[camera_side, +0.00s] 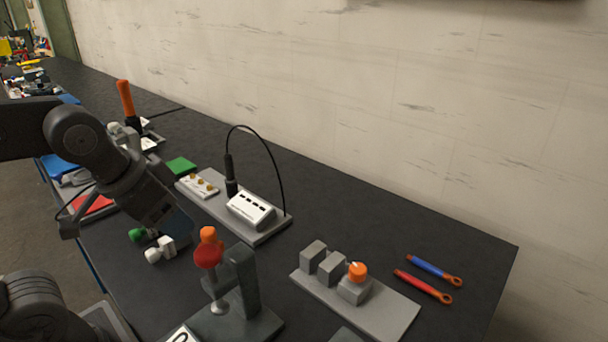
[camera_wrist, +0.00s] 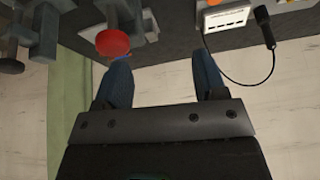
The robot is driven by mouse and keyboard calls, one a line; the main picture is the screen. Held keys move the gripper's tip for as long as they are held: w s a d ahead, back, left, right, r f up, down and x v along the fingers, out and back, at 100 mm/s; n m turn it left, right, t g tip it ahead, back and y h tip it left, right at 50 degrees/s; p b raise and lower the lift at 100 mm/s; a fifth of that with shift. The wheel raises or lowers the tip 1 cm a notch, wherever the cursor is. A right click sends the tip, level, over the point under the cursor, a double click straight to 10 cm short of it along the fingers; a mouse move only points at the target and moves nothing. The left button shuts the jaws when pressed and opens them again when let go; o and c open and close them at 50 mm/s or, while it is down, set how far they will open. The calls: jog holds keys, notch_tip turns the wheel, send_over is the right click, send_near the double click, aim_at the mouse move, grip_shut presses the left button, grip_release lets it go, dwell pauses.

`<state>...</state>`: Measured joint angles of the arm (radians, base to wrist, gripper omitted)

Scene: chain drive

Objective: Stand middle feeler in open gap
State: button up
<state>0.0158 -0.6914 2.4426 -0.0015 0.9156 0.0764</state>
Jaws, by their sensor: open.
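I cannot tell for sure which part is the middle feeler. A grey plate (camera_side: 385,315) at the right carries a row of grey blocks (camera_side: 331,267) with narrow gaps between them. An orange knob (camera_side: 357,271) with a small white mark sits at the nearest block. My gripper (camera_wrist: 163,78) is open, with nothing between its two blue fingers in the wrist view. In the side view it hangs over the left part of the bench, well left of the grey blocks, and its fingertips are hard to make out.
Behind are a white box (camera_side: 250,209) and a looped black cable (camera_side: 279,165). Red (camera_side: 423,287) and blue (camera_side: 434,270) tools lie right. Bare bench lies behind the blocks.

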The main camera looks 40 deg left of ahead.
jog(key=w+d+r+m+g, duration=0.1)
jog(key=w+d+m, duration=0.4)
jog(key=w+m, duration=0.2)
jog(key=w+d+r+m+g, duration=0.1)
jog(key=w+d+m+g, duration=0.1)
jog(key=w+d+m, duration=0.3)
jog(key=shift+w+m+g, duration=0.3)
jog(key=shift+w+m, duration=1.5)
jog(key=shift+w, duration=1.5)
jog(key=shift+d, duration=0.1)
jog(key=s+a+f+n+t, duration=0.1)
jog(key=s+a+n+t, duration=0.1)
jog(key=s+a+n, duration=0.3)
jog(key=s+a+f+n+t, duration=0.1)
jog(key=s+a+n, duration=0.4)
jog(key=s+n, duration=0.6)
jog(key=s+f, duration=0.1)
jog(key=s, duration=0.3)
jog(key=shift+a+n+t, duration=0.3)
jog(key=shift+t, duration=0.1)
jog(key=shift+w, duration=0.1)
